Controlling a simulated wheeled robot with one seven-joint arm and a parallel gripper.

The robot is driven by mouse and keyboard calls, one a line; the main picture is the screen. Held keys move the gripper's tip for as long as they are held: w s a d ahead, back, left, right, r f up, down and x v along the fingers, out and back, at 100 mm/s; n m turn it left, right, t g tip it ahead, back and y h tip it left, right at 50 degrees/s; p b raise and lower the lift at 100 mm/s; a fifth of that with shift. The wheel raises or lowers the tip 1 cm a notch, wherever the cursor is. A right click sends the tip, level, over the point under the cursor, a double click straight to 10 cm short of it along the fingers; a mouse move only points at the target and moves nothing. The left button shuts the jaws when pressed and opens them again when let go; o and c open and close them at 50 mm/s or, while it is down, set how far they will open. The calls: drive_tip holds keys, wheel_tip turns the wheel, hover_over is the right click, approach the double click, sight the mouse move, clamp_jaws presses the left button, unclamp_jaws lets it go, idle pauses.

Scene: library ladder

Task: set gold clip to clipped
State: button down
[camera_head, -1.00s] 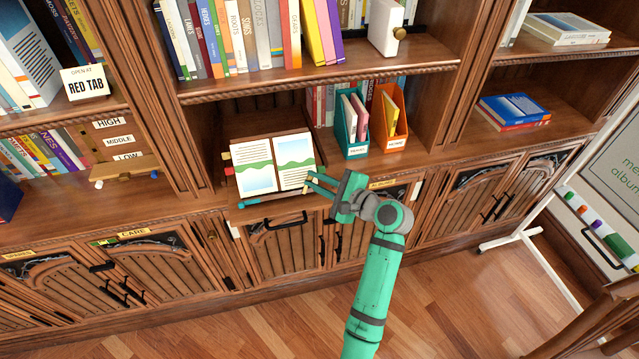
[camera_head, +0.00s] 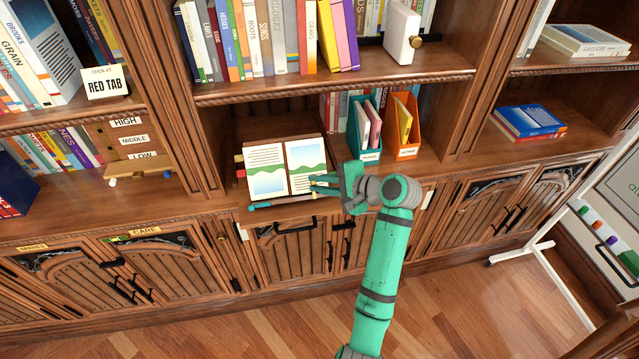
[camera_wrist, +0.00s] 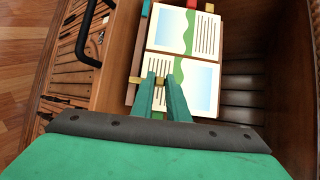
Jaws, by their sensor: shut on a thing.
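An open book (camera_head: 268,176) with green-and-blue pictures lies on a tilted wooden stand in the middle bay; it also shows in the wrist view (camera_wrist: 205,78). My gripper (camera_head: 314,182) reaches in from the right at the right page's lower outer corner. In the wrist view my gripper (camera_wrist: 159,80) is shut on a small gold clip (camera_wrist: 160,82) at the page's edge. A second gold piece (camera_wrist: 136,80) sits at the stand's lower edge beside it. The fingers partly hide the clip, and I cannot tell whether it grips the page.
A teal file box (camera_head: 366,128) and an orange file box (camera_head: 405,126) stand right of the book. Bookcase uprights flank the bay. A white stand (camera_head: 530,252) is at the right.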

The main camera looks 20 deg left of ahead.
drive_tip(key=shift+s, duration=0.1)
drive_tip(key=c, duration=1.7)
unclamp_jaws()
drive_tip(key=v, duration=1)
drive_tip(key=shift+d+r, duration=0.25)
drive_tip(key=shift+d, duration=0.05)
drive_tip(key=shift+f, duration=0.1)
